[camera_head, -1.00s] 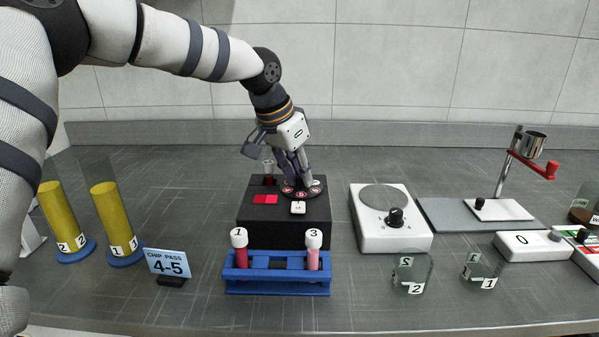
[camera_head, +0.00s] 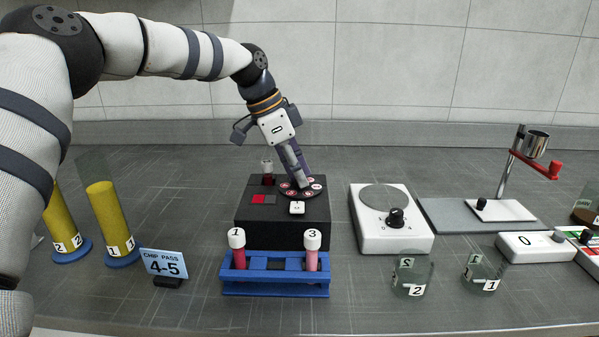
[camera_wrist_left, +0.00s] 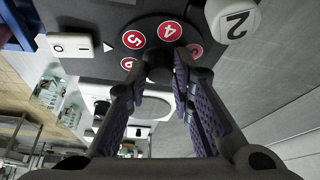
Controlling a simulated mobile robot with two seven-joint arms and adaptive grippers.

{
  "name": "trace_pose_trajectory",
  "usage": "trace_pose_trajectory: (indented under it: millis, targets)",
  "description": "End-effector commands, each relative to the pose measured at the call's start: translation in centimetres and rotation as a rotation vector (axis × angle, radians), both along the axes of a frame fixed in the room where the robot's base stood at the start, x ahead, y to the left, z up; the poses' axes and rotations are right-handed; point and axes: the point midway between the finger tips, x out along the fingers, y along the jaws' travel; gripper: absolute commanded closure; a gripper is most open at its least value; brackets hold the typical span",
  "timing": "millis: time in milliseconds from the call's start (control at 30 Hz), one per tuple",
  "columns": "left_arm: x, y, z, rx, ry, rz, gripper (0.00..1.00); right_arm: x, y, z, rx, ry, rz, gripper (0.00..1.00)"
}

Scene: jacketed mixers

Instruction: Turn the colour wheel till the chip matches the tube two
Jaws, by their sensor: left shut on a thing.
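The colour wheel (camera_head: 287,188) is a dark disc with numbered red chips on top of a black box (camera_head: 283,232). In the left wrist view the wheel (camera_wrist_left: 150,32) shows chips 4 and 5, with 5 nearest the white pointer (camera_wrist_left: 108,47). My left gripper (camera_head: 303,182) points down at the wheel, its fingers shut on the central knob (camera_wrist_left: 158,62). Tube two (camera_head: 267,174) stands at the back left of the box; its cap marked 2 (camera_wrist_left: 236,18) shows in the wrist view. My right gripper is out of view.
A blue rack (camera_head: 275,288) before the box holds tubes 1 and 3. A chip pass 4-5 sign (camera_head: 165,264) and yellow cylinders (camera_head: 110,213) stand left. A white dial device (camera_head: 391,232) and two glass beakers (camera_head: 412,275) stand right.

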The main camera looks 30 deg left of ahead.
Motion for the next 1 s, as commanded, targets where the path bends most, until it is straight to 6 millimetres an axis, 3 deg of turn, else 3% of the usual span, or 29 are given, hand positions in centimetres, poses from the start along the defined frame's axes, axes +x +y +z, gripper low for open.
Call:
trace_pose_trajectory:
  millis: [500,1000]
  targets:
    - [0.3,0.1,-0.4,0.001,0.003,-0.376,1.0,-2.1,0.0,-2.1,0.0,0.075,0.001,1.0]
    - [0.2,0.1,-0.2,0.001,0.002,-0.481,1.0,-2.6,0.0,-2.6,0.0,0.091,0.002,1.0]
